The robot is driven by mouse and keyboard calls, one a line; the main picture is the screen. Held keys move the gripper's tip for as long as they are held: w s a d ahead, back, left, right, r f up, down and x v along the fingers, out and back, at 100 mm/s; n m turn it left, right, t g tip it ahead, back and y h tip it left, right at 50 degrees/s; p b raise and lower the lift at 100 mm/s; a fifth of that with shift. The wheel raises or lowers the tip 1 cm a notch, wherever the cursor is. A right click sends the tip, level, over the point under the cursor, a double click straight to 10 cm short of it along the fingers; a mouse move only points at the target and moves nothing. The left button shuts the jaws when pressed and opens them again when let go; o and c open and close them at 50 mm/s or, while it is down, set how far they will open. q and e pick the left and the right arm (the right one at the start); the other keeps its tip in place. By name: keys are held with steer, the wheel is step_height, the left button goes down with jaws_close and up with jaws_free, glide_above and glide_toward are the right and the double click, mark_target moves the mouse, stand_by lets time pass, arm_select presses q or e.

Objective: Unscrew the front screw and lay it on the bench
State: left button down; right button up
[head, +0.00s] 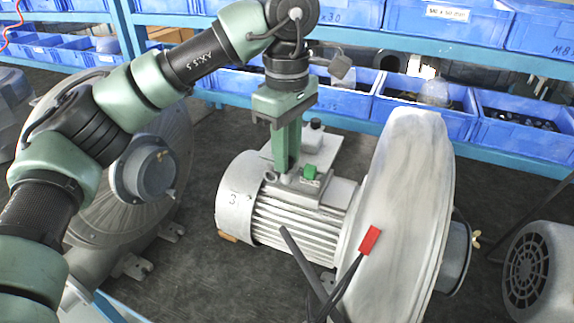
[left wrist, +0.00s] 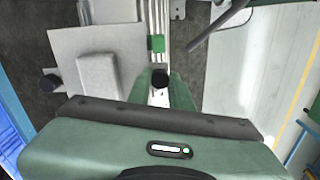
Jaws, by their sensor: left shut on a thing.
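My left gripper (head: 286,164) points down at the near side of the terminal box on the grey motor (head: 237,203). In the left wrist view the gripper (left wrist: 162,88) is shut on a black-headed screw (left wrist: 160,77), the front screw. The fingers hide most of this screw in the head view, and I cannot tell whether it still sits in its hole. A second black knob (head: 316,124) stands at the far side of the box; it also shows in the left wrist view (left wrist: 49,82). My right gripper is not in view.
A green block (head: 310,173) sits beside the gripper on the motor. The large pale blower housing (head: 402,200) stands to the right, with dark rods and a red piece (head: 370,240) before it. Another blower (head: 150,180) is left. Dark bench (head: 215,270) is bare in front.

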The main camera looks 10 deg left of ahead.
arm_select(q)
steer(key=shift+r+p, duration=0.5)
steer(key=shift+r, duration=0.3)
steer(key=shift+r+p, duration=1.35)
steer(key=shift+r, duration=0.45)
